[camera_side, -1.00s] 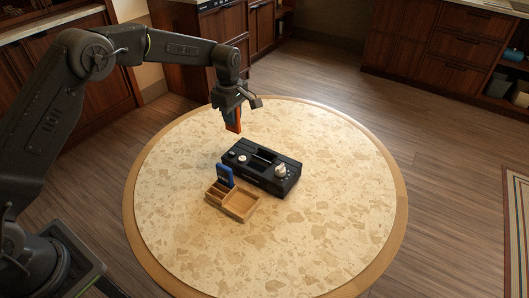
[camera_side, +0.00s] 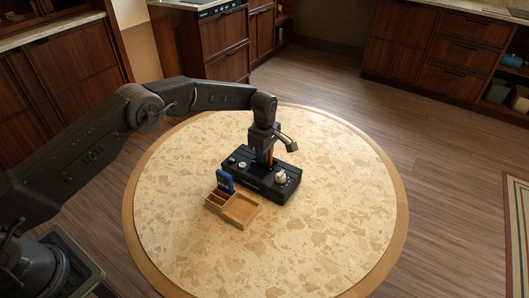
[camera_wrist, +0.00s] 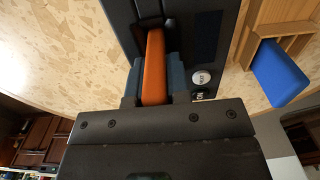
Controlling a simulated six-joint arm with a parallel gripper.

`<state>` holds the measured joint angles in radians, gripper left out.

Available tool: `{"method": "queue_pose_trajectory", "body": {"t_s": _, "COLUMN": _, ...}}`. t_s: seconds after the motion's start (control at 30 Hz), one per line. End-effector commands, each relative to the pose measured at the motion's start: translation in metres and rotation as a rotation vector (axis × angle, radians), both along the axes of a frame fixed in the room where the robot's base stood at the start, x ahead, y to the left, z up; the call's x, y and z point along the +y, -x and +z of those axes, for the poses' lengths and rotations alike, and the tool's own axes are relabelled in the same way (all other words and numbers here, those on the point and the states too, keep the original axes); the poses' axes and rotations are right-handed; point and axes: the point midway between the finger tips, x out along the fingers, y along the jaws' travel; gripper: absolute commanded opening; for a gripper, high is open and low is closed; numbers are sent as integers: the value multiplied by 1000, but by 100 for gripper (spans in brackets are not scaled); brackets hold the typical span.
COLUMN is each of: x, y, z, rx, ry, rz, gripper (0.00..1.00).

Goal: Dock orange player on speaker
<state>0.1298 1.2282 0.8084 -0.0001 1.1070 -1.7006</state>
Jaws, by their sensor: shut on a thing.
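The orange player (camera_wrist: 154,68) is held upright between the two fingers of my gripper (camera_wrist: 153,85), which is shut on it. In the side view a thin strip of the orange player (camera_side: 270,157) shows below my gripper (camera_side: 264,152). The black speaker (camera_side: 248,178) lies on the round table, with a dock slot in its top and knobs along it. The player is at the speaker's slot. Its far end reaches the slot opening in the wrist view, but I cannot tell how deep it sits, since my gripper hides the spot.
A wooden tray (camera_side: 243,222) with compartments stands in front of the speaker, and a blue player (camera_side: 225,181) stands upright in it. The round stone table (camera_side: 330,220) is clear to the right and front. Cabinets stand behind.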

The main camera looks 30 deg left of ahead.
Motion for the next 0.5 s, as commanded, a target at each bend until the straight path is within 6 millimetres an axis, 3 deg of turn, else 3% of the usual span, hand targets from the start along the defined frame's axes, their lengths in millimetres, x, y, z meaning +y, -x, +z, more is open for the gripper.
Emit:
{"method": "queue_pose_trajectory", "body": {"t_s": 0.3, "x": 0, "y": -1, "z": -2, "rx": -3, "ry": 0, "rz": 0, "gripper": 0}}
{"method": "queue_pose_trajectory", "body": {"t_s": 0.33, "x": 0, "y": -1, "z": -2, "rx": -3, "ry": 0, "rz": 0, "gripper": 20}}
{"method": "queue_pose_trajectory", "body": {"t_s": 0.5, "x": 0, "y": -1, "z": -2, "rx": -2, "ry": 0, "rz": 0, "gripper": 36}}
